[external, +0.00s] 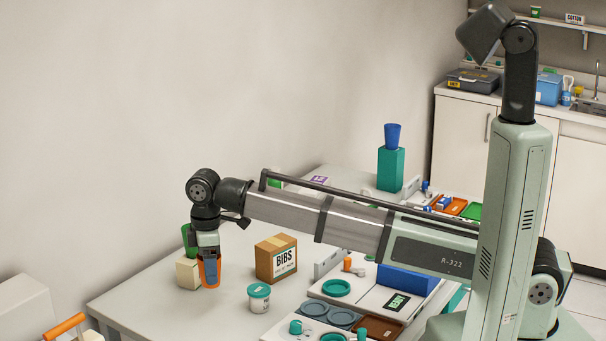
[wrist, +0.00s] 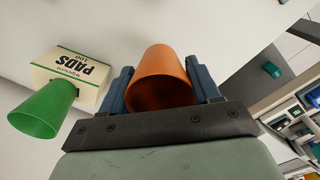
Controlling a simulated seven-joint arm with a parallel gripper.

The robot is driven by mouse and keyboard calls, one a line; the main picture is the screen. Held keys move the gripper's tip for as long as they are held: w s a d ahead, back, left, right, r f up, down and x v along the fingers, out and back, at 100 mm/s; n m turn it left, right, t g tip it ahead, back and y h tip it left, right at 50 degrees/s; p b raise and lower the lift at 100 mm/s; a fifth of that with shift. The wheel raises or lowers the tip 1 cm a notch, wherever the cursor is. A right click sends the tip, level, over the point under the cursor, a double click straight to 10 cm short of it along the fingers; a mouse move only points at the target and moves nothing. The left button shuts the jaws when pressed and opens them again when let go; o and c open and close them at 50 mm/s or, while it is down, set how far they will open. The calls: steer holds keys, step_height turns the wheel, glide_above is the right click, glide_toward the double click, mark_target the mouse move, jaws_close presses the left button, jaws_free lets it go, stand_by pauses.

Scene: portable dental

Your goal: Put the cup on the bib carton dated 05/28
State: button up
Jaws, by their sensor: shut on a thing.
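My gripper (external: 209,262) points down at the left of the table and is shut on an orange cup (external: 210,273). In the wrist view, the two blue fingers of my gripper (wrist: 159,70) press the sides of the orange cup (wrist: 162,68). A brown carton marked BIBS (external: 276,260) stands on the table to the right of the held cup, apart from it. The small line under its large word is too small for me to read as a date.
A cream PADS box (wrist: 72,76) is close to my gripper, with a green cup (wrist: 40,112) at it. A white tub with a teal lid (external: 259,298) stands in front of the carton. Trays (external: 380,328) fill the right. A teal box (external: 391,170) bears a blue cup (external: 392,135).

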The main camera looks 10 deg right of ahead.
steer(key=shift+w+r, duration=0.1)
steer(key=shift+r, duration=0.35)
steer(key=w+d+r+m, duration=0.1)
steer(key=w+d+r, duration=0.25)
steer(key=w, duration=0.35)
steer(key=w+d+r+m, duration=0.1)
steer(key=w+d+r, duration=0.2)
steer(key=w+d, duration=0.3)
step_height(320, 180, up, 4)
steer(key=n, duration=0.2)
glide_above(276, 242)
steer(key=shift+w+f, duration=0.1)
steer(key=shift+f, duration=4.75)
steer(key=o, duration=1)
steer(key=shift+f, duration=0.1)
step_height(276, 242, up, 12)
steer(key=shift+r, duration=0.15)
